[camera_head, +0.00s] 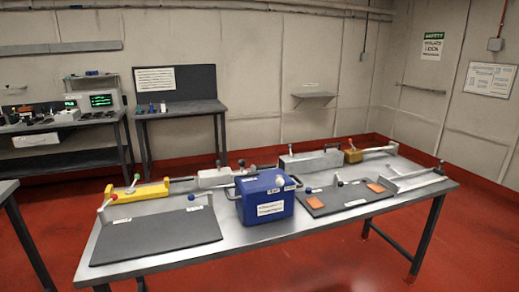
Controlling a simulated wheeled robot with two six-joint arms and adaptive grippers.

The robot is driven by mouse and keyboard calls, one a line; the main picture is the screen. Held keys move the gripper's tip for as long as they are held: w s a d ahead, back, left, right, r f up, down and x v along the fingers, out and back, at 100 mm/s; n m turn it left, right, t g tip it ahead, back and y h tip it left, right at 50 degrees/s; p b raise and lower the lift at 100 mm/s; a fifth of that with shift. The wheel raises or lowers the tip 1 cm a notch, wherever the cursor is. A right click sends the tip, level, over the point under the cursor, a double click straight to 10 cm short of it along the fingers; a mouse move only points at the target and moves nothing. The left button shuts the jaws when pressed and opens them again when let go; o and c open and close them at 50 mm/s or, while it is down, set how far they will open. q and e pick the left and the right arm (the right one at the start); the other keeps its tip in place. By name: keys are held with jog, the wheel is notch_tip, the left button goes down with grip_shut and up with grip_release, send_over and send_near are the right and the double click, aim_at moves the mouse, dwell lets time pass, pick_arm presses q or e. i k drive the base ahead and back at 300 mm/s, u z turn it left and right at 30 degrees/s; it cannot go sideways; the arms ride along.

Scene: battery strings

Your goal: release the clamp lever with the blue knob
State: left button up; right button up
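A bright blue knob (191,197) sits on a short pale clamp lever at the back right of the left dark mat. A darker knob (340,183), perhaps navy or black, stands on the right dark mat. A red knob (114,197) and a green knob (137,177) show near the yellow block at the left. The detail of each clamp is too small to make out. Neither of my grippers is in view.
A large blue battery box (268,204) with side handles stands mid-table. The left dark mat (155,238) is bare in front. The right dark mat (345,198) holds two orange pads (314,201). A yellow block (138,193), a grey block (308,161) and a brown block (353,156) line the back.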

aim_at(191, 197)
jog(key=u, duration=1)
jog(key=i, duration=0.65)
jog(key=z, duration=0.35)
